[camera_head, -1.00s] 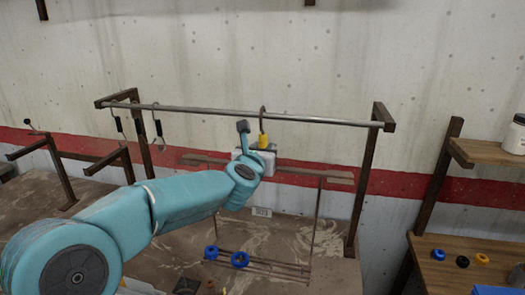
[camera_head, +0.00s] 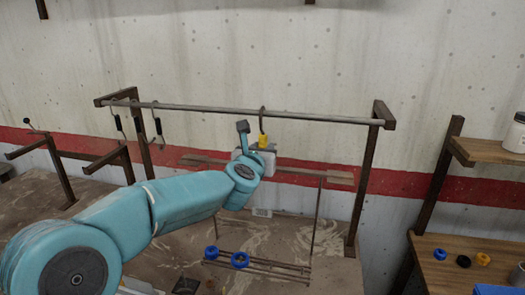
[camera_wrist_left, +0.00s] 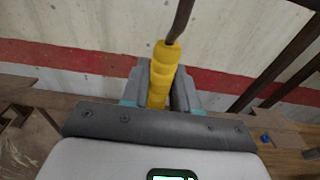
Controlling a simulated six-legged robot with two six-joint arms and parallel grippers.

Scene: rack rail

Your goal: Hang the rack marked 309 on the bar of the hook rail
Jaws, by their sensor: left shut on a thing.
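The rack (camera_head: 315,173) is a wooden crossbar with thin rods down to a low wire frame that carries blue rings. A small pale label (camera_head: 261,212) shows below the crossbar, too small to read. Its dark hook with a yellow grip (camera_head: 263,140) rises to the steel bar (camera_head: 205,109) of the hook rail, and the hook's curved top appears over the bar; I cannot tell whether it touches. My left gripper (camera_head: 261,146) is shut on the yellow grip, which also shows between its fingers in the left wrist view (camera_wrist_left: 162,75). My right gripper is not in view.
Several dark hooks (camera_head: 157,125) hang at the bar's left end. Wooden posts (camera_head: 364,185) carry the bar at both ends. At right, wooden shelves (camera_head: 470,252) hold rings and a white jar (camera_head: 515,135). The bar is clear right of the rack's hook.

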